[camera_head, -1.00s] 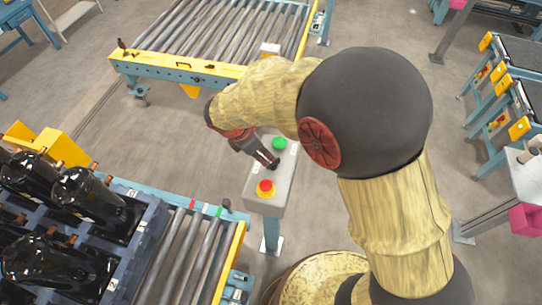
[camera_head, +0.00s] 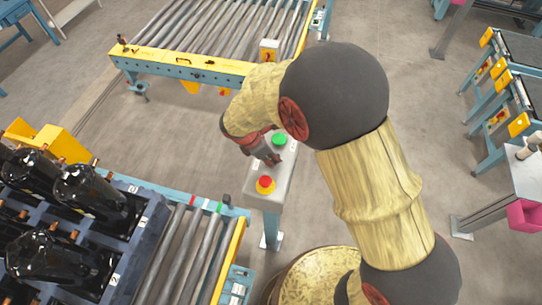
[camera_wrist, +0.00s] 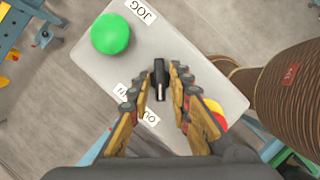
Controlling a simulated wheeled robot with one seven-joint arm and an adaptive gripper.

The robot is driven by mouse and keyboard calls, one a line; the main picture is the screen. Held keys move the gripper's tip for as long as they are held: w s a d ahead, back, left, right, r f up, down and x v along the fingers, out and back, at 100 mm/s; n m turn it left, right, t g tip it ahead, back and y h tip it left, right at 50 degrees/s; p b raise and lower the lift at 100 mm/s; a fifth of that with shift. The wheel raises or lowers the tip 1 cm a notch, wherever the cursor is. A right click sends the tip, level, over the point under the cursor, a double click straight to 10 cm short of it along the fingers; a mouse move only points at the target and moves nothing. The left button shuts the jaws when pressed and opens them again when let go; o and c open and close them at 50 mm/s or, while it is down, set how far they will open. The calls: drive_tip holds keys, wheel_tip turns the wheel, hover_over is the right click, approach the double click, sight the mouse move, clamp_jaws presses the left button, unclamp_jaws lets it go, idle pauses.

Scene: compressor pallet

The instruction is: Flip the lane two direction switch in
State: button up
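The direction switch (camera_wrist: 160,80) is a small black knob on a grey control box (camera_wrist: 195,50), beside labels reading IN and OUT. In the wrist view it stands between the fingertips of my gripper (camera_wrist: 162,74). The fingers are apart, with narrow gaps seen on both sides of the knob; contact cannot be made out. In the head view my gripper (camera_head: 268,155) is low over the middle of the control box (camera_head: 257,190), and mostly hides the switch.
A green button (camera_head: 279,140) labelled JOG is on one side of the switch; a red emergency stop on a yellow base (camera_head: 265,184) is on the other, partly behind my right finger. Roller conveyors (camera_head: 205,70) and a crate of black compressors (camera_head: 150,215) stand nearby.

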clamp_jaws()
drive_tip(key=shift+m, duration=0.3)
drive_tip(key=m, duration=0.2)
drive_tip(key=m+g, duration=0.1)
drive_tip(key=shift+w+m+h+b, duration=0.2)
drive_tip(key=shift+m+h+b, duration=0.1)
drive_tip(key=shift+m+b, duration=0.1)
drive_tip(key=m+g+b, duration=0.1)
drive_tip(key=m+g, duration=0.1)
drive_tip(key=m, duration=0.2)
drive_tip(key=shift+w, duration=0.1)
drive_tip(key=m+g, duration=0.1)
drive_tip(key=m, duration=0.1)
drive_tip(key=m+y, duration=0.1)
drive_tip(key=m, duration=0.2)
drive_tip(key=shift+w+g+b, duration=0.15)
drive_tip(key=shift+g+b, duration=0.2)
drive_tip(key=shift+g, duration=0.05)
drive_tip(key=shift+d+m+g+y+b, duration=0.1)
drive_tip(key=shift+m+g+y+b, duration=0.25)
drive_tip(key=shift+m, duration=0.75)
drive_tip(key=shift+d+m+g+y, duration=0.15)
drive_tip(key=shift+m+y, duration=0.3)
drive_tip(key=shift+m, duration=0.65)
drive_tip(key=shift+a, duration=0.1)
